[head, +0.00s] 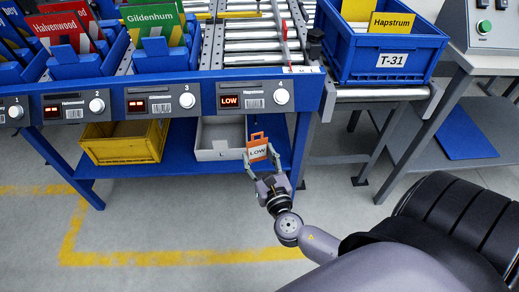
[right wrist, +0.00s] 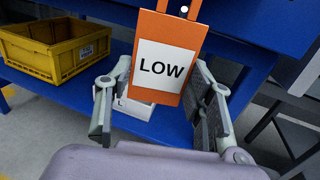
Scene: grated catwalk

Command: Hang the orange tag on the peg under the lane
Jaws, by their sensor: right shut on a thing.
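The orange tag (head: 257,137) has a white label reading LOW and an open loop at its top. My right gripper (head: 262,158) is shut on its sides and holds it upright in front of the blue rack, below the lane with the LOW display (head: 229,102). In the right wrist view, the tag (right wrist: 163,97) stands between the two fingers (right wrist: 161,88). A small pale round end, probably the peg (right wrist: 184,10), shows within the tag's top opening. I cannot tell whether the loop is around it or only in front of it. My left gripper is out of view.
The blue front rail (head: 180,103) carries displays and white knobs. A yellow bin (head: 122,142) and a grey bin (head: 221,153) stand on the lower shelf. A blue tote marked T-31 (head: 375,62) sits at the right. The floor before the rack is clear.

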